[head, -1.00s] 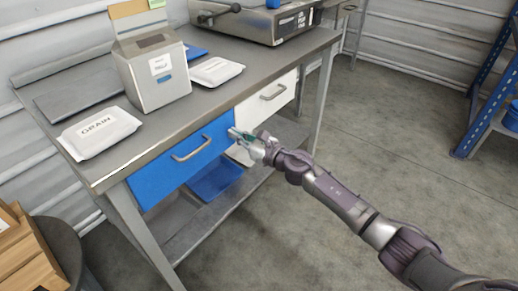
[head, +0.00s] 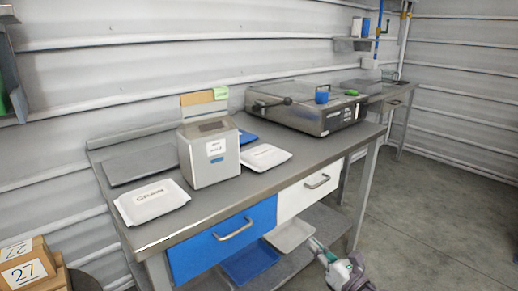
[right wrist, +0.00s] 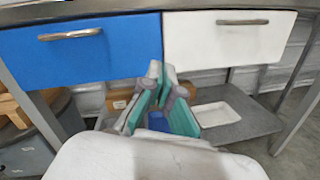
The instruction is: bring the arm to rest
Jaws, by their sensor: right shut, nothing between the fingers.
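My right gripper (head: 316,244) is at the bottom edge of the head view, in front of the bench and below the white drawer (head: 306,193). It is shut and empty; its fingertips (right wrist: 158,72) meet in the right wrist view, in front of the gap between the blue drawer (right wrist: 85,52) and the white drawer. It appears apart from both drawers. Most of my right arm is out of the head view. My left gripper is not in view.
The bench top (head: 245,195) carries a grey hopper box (head: 210,170), a GRAIN packet (head: 152,201), another white packet (head: 265,158) and a metal machine (head: 310,112). A blue tray (head: 250,263) and a white tray (head: 288,236) are on the lower shelf. Floor to the right is clear.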

